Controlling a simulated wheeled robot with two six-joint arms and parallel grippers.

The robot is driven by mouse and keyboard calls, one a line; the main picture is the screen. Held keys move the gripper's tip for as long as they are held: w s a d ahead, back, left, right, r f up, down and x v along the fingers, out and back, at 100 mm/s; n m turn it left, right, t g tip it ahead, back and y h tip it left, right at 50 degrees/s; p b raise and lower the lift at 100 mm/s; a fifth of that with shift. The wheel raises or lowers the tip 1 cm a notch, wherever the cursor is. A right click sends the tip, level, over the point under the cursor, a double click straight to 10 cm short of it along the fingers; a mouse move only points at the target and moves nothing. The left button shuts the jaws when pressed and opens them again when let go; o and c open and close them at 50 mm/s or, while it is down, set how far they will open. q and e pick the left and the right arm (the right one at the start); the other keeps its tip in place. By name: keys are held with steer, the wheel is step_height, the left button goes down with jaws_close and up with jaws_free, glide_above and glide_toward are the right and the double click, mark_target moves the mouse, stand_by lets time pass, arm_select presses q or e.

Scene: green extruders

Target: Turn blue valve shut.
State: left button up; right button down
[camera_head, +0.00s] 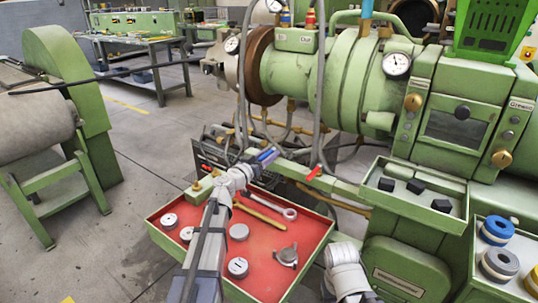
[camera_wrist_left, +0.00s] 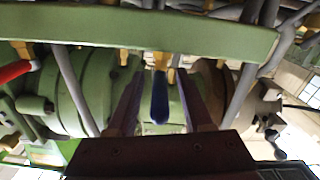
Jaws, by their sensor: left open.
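The blue valve (camera_head: 265,154) is a small blue lever on the pipework below the large green machine barrel. In the left wrist view the blue lever (camera_wrist_left: 160,100) hangs between my two dark fingers, with a gap showing on each side. My left gripper (camera_wrist_left: 160,105) is open around the lever and not shut on it. In the head view my left gripper (camera_head: 268,161) is at the blue valve, small and partly merged with it. My right gripper is not in view; only part of my right arm shows at the bottom.
A red valve handle (camera_head: 314,172) sits right of the blue one. A red-lined tray (camera_head: 262,262) holding gauges and tools lies below my left arm. A green rail (camera_wrist_left: 150,32) crosses above the lever in the wrist view. Grey hoses (camera_head: 318,100) hang close by.

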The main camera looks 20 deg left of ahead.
arm_select(q)
steer(key=shift+w+d, duration=0.15)
steer(key=shift+w, duration=0.2)
steer(key=shift+c, duration=0.2)
jaws_close()
stand_by(1.0)
